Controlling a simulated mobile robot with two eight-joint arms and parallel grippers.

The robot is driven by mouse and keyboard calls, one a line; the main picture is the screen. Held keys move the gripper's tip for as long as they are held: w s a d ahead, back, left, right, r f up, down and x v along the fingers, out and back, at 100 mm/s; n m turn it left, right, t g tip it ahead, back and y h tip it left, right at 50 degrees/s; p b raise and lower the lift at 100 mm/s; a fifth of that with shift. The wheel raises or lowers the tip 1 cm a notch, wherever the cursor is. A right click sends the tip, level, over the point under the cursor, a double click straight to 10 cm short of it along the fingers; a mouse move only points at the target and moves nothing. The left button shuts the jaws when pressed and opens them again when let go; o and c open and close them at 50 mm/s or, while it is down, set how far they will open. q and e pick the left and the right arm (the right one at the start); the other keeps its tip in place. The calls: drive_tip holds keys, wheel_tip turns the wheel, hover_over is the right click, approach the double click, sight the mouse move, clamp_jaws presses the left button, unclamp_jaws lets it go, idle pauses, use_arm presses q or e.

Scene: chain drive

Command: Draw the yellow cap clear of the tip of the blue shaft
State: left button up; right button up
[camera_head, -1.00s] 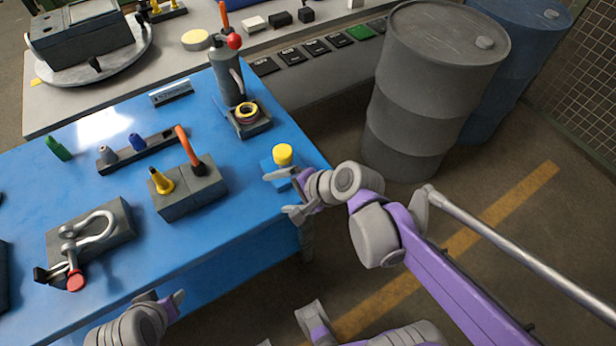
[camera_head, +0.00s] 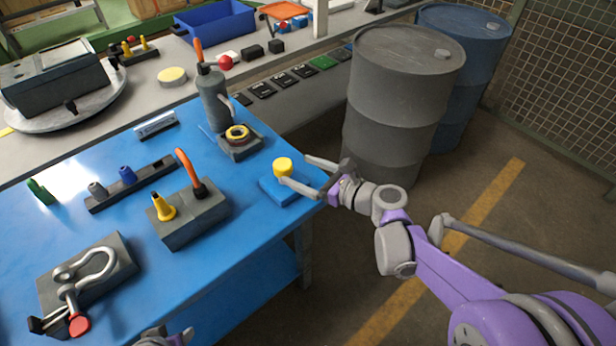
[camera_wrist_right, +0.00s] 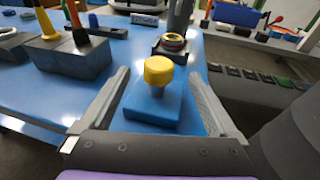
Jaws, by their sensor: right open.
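The yellow cap (camera_head: 283,166) sits upright on a short blue shaft that rises from a blue square base (camera_head: 285,192) near the table's right corner. The wrist view shows the cap (camera_wrist_right: 159,71) with a little of the shaft (camera_wrist_right: 157,91) under it. My right gripper (camera_head: 296,171) is open at the cap's right side. In the wrist view its two fingers (camera_wrist_right: 159,78) stand wide apart, left and right of the cap, with clear gaps. Whether the fingertips reach past the cap is hard to tell. My left gripper (camera_head: 166,338) barely shows at the bottom edge.
A grey block (camera_head: 190,215) with a yellow cone and an orange-handled tool stands left of the base. A grey stand (camera_head: 240,149) with a ringed part is behind it. A grey drum (camera_head: 395,110) stands beyond the table. Blue tabletop around the base is clear.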

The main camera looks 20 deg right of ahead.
sight(277, 161)
drive_tip(key=x, duration=0.9)
drive_tip(key=shift+w+a+f, duration=0.1)
drive_tip(key=shift+w+a, duration=0.1)
drive_tip(key=shift+w, duration=0.05)
drive_tip(key=c, duration=1.4)
wheel_tip(277, 161, up, 8)
drive_tip(key=p, duration=0.5)
